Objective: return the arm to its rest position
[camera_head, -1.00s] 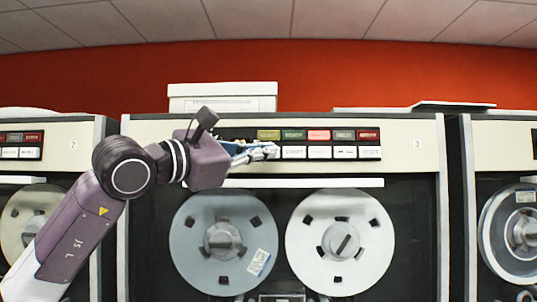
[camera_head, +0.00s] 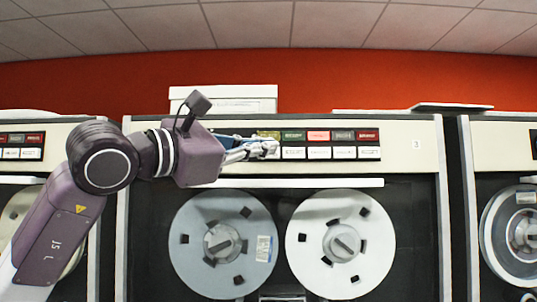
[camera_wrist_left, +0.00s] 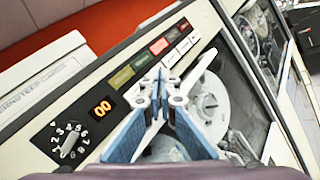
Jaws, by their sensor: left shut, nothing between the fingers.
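My left arm (camera_head: 60,230) comes in from the left with its elbow bent. My left gripper (camera_head: 272,148) is in front of the button panel of the tape cabinet numbered 3, over the left end of the button rows. Its fingers are together and hold nothing. In the left wrist view the closed fingertips (camera_wrist_left: 164,78) lie in front of the panel, near the white buttons. I cannot tell whether they touch the panel. The gripper hides part of the panel's left side. My right gripper is not in view.
The panel has coloured buttons, with a bright red one (camera_head: 318,135), above white ones. Two tape reels (camera_head: 340,250) sit below. A white box (camera_head: 222,92) stands on the cabinet.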

